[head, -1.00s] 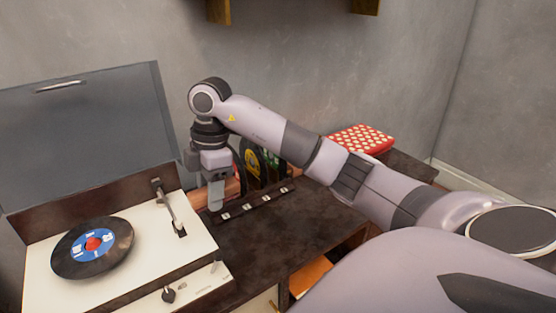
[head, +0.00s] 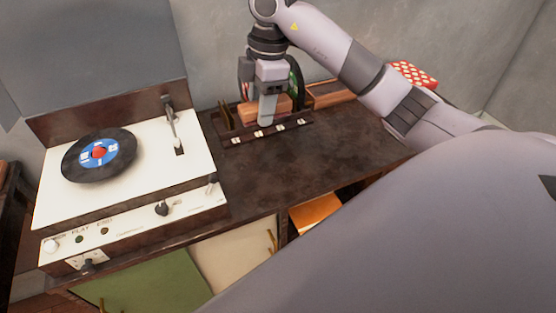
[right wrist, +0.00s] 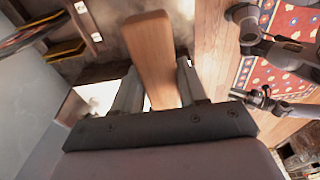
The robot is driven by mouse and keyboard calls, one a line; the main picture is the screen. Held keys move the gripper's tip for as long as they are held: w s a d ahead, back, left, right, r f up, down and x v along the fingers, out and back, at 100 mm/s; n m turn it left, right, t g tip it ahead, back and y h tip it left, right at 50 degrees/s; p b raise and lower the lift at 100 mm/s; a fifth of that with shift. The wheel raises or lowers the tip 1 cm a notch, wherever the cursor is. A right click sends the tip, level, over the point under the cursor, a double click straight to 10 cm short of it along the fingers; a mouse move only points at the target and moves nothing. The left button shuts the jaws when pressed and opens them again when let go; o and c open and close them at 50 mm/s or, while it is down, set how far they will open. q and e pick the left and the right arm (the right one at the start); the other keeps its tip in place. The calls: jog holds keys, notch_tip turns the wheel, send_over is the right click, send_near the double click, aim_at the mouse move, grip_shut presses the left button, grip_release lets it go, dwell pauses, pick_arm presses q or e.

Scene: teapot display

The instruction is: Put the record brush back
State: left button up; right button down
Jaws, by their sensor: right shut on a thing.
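The record brush is a wooden block (head: 284,104), held at the record rack (head: 232,134) on the dark cabinet top. My right gripper (head: 267,112) is shut on it, with one grey finger in front. In the right wrist view the brush (right wrist: 152,50) lies between the two fingers (right wrist: 158,92) and sticks out past their tips. Whether the brush touches the rack cannot be told. What seems to be my left gripper (right wrist: 262,96) shows small at the right of that view; its jaws are unclear.
A record player (head: 60,212) with a raised lid (head: 90,50) and a black record (head: 75,165) stands left of the rack. Upright records (head: 298,82) stand behind the gripper. A red dotted box (head: 414,72) lies at the back right. The cabinet top (head: 290,165) before the rack is clear.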

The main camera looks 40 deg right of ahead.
aim_at(264, 182)
jog(key=shift+s+d+f, duration=0.1)
jog(key=shift+f, duration=0.1)
notch_tip(264, 182, down, 20)
jog(key=shift+r+b, duration=0.15)
jog(key=shift+b, duration=0.7)
jog(key=c, duration=0.6)
grip_release()
notch_tip(264, 182, up, 12)
jog(key=d, duration=0.1)
jog(key=shift+s+d, duration=0.2)
jog(key=shift+d, duration=0.15)
